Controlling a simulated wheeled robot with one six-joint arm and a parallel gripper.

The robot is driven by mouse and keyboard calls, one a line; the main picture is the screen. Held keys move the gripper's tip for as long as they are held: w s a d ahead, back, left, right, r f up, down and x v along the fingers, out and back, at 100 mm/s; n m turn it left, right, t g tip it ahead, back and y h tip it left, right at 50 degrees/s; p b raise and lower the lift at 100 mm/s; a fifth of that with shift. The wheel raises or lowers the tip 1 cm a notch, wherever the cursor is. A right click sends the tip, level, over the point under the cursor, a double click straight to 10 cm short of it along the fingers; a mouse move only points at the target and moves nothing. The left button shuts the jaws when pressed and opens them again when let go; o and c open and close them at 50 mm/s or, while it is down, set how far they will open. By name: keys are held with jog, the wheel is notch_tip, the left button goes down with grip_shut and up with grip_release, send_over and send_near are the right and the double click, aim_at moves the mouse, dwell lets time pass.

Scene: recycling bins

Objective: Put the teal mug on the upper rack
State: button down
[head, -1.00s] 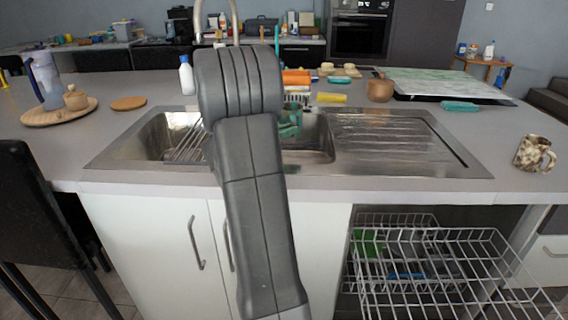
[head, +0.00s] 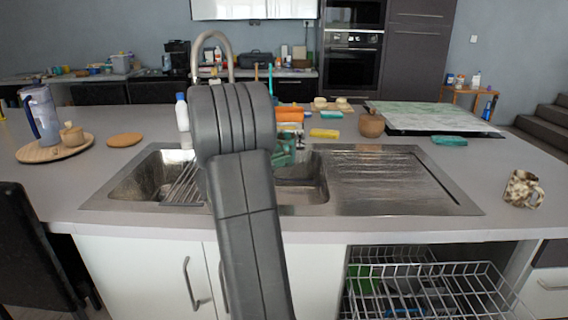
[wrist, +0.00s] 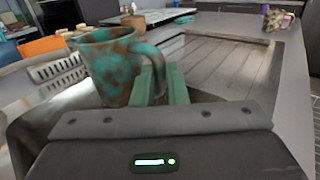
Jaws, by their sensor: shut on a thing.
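The teal mug (wrist: 112,68), teal with brown patches, is upright in the wrist view. Its handle is between the green fingers of my gripper (wrist: 160,84), which is shut on it. In the head view the mug (head: 285,148) shows only partly, behind my arm and over the sink. The upper rack (head: 440,284) is the white wire rack pulled out of the open dishwasher space at the lower right, below the counter. It appears empty.
The sink (head: 150,182) with its tap and ridged drainboard (head: 385,178) fills the counter's middle. A brown-and-white mug (head: 523,189) stands at the counter's right. A lower rack holds a green item (head: 364,280). A dark chair (head: 35,245) stands at left.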

notch_tip(320, 180, up, 20)
jog(key=p, duration=1.9)
jog(key=shift+r, duration=0.15)
